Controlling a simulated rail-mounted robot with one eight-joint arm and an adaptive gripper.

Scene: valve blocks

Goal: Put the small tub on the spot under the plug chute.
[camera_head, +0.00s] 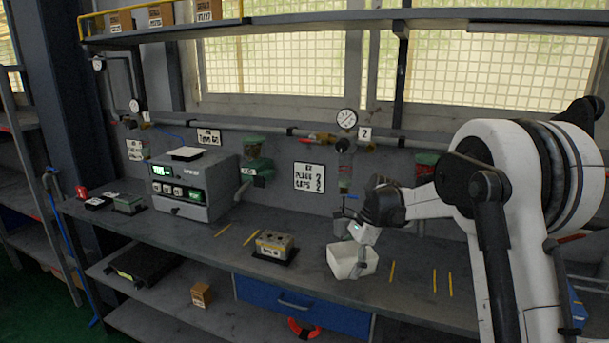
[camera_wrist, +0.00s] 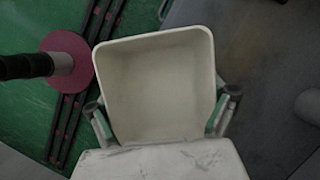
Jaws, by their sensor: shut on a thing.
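The small tub (camera_head: 350,264) is white, square and empty, above or on the middle of the bench; I cannot tell if it touches. My gripper (camera_head: 364,232) is shut on it at its back right side. In the wrist view the tub (camera_wrist: 158,82) opens toward the camera, with fingers of my gripper (camera_wrist: 162,106) at both sides. A sign (camera_head: 309,177) reading roughly "plug caps" hangs on the wall, left of a clear chute (camera_head: 345,172) with green and red parts. That chute is behind the tub.
A grey instrument box (camera_head: 195,184) stands at left beside a green-topped chute (camera_head: 254,160). A valve block (camera_head: 274,246) on a dark base sits left of the tub. Yellow strips (camera_head: 251,237) mark the bench. A red-filled chute (camera_head: 425,168) is partly behind my arm.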

